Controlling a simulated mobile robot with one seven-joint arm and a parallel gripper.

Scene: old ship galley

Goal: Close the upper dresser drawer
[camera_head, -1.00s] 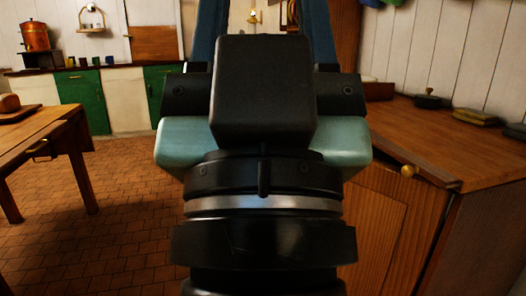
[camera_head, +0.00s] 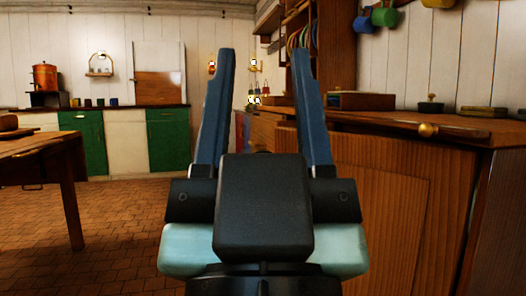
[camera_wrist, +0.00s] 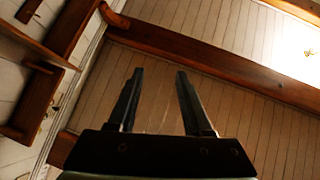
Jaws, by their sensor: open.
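My gripper (camera_head: 263,55) is open and empty, with its two blue fingers pointing up in the head view. In the wrist view my gripper (camera_wrist: 160,76) faces the ceiling, with nothing between the fingers. The dresser appears to be the tall wooden unit (camera_head: 332,50) with plates on its shelves, beyond my gripper and slightly right. Its lower front (camera_head: 264,130) shows partly between my fingers. A wooden edge seems to stick out there, but I cannot tell which drawer it is or how far it is open. My gripper appears apart from the dresser.
A wooden counter (camera_head: 375,118) with a brass knob (camera_head: 428,130) stands close on the right. A wooden box (camera_head: 375,101) sits on it. A table (camera_head: 62,160) stands left. Green cabinets (camera_head: 168,140) line the back wall. The tiled floor (camera_head: 110,220) between is clear.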

